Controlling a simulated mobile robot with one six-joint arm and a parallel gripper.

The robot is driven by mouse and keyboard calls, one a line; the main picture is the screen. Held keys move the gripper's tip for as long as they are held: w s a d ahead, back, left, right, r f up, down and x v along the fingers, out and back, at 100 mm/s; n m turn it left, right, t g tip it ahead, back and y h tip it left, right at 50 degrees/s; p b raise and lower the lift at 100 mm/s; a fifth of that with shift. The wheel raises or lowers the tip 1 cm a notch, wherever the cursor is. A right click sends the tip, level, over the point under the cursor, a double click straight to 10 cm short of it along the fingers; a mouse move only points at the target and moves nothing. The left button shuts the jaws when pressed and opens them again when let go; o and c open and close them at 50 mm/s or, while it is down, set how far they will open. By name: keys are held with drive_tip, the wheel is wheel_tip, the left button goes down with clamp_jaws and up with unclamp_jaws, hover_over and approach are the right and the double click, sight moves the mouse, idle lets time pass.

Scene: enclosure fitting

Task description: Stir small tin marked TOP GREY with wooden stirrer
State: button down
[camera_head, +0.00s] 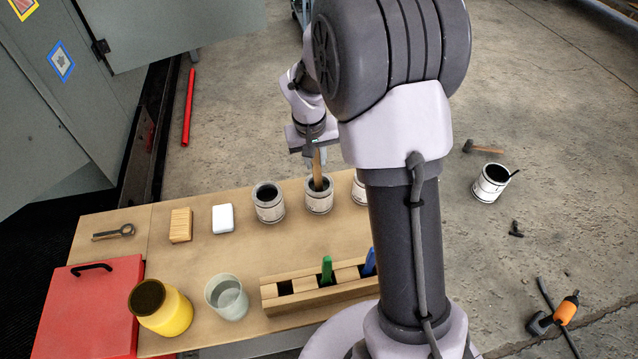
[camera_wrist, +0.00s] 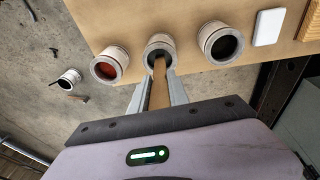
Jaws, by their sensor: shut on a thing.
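My gripper (camera_head: 314,154) is shut on the wooden stirrer (camera_head: 317,172), held roughly upright above the middle tin (camera_head: 319,202). The stirrer's lower end is inside that tin's mouth and hidden by its rim. In the wrist view the stirrer (camera_wrist: 157,94) runs between my gripper's fingers (camera_wrist: 158,88) into the middle tin (camera_wrist: 157,42), whose inside looks dark grey. A tin with dark contents (camera_head: 268,205) stands to its left in the head view. A third tin with red-brown contents (camera_wrist: 107,67) is partly behind my arm in the head view. No tin label is readable.
A grey cabinet (camera_head: 60,120) stands left.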

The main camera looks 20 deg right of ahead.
drive_tip(key=r+p, duration=0.1)
drive_tip(key=r, duration=0.1)
drive_tip(key=r+p, duration=0.2)
drive_tip(key=s+a+r+p, duration=0.1)
drive_tip(key=r, duration=0.1)
drive_tip(key=shift+r, duration=0.15)
idle(0.3)
idle(0.7)
wheel_tip(320, 180, up, 5)
drive_tip(key=p, duration=0.4)
drive_tip(key=shift+r, duration=0.1)
